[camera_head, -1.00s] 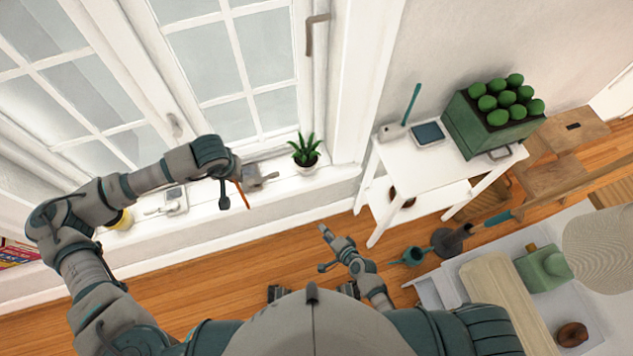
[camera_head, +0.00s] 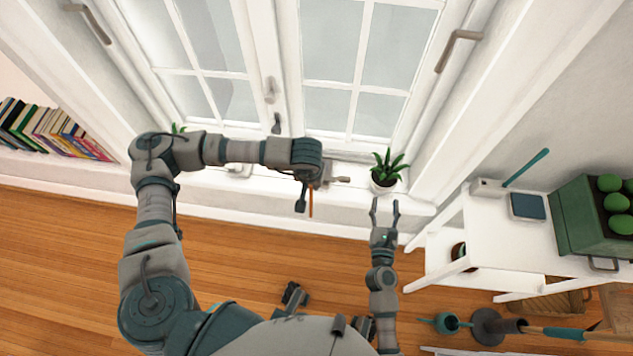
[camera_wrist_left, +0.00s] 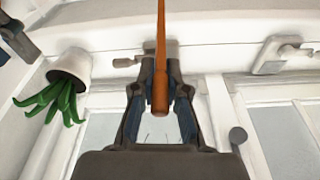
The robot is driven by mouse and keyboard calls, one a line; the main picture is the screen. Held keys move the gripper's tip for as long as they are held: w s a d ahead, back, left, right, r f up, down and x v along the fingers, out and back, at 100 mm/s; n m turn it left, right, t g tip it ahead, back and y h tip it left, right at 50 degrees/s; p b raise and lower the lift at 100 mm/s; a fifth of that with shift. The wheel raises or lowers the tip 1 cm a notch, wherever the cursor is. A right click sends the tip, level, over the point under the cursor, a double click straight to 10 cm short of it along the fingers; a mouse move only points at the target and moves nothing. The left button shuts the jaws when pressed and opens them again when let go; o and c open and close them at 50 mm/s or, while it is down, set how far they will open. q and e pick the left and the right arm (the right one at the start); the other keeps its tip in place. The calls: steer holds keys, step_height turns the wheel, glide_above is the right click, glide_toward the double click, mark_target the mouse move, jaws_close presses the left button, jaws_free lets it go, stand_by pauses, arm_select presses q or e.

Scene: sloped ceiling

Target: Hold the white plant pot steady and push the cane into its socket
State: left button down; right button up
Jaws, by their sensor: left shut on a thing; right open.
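The white plant pot (camera_head: 384,187) holds a spiky green plant and stands upright on the window sill. It also shows in the left wrist view (camera_wrist_left: 70,66). My left gripper (camera_head: 308,184) is shut on the orange-brown cane (camera_head: 311,204), left of the pot and apart from it. In the left wrist view the cane (camera_wrist_left: 161,55) runs between the fingers (camera_wrist_left: 160,92). My right gripper (camera_head: 385,202) is open and empty, its fingertips just in front of the pot; I cannot tell whether they touch it. I cannot make out the socket.
A small grey fitting (camera_head: 338,180) sits on the sill between the cane and the pot. A white side table (camera_head: 505,240) stands right, with a blue-topped device (camera_head: 528,206) and a green crate (camera_head: 582,228). Books (camera_head: 50,132) line the far left. The wood floor (camera_head: 80,240) is clear at left.

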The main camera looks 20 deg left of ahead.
mark_target(386, 173)
arm_select(q)
steer(key=s+d+r+n+g+y, duration=0.2)
steer(key=s+d+r+n, duration=0.1)
steer(key=d+r+n, duration=0.7)
steer(key=s+d+r+n+g+y, duration=0.15)
steer(key=s+d+r+n, duration=0.25)
steer(key=d+r+n, duration=0.65)
arm_select(e)
steer(key=x, duration=1.2)
steer(key=shift+f, duration=0.1)
arm_select(q)
steer(key=w+a+r+n+h, duration=0.3)
steer(key=w+n, duration=0.4)
steer(key=n, duration=0.3)
steer(key=w+a+r+n+t+h, duration=0.1)
steer(key=w+r+n+h, duration=0.3)
steer(key=w+n, duration=0.4)
steer(key=w+a+r+n+h, duration=0.4)
steer(key=w+r+n, duration=0.2)
steer(key=n, duration=0.8)
steer(key=shift+w+a, duration=0.35)
steer(key=shift+w, duration=0.7)
steer(key=shift+t, duration=0.25)
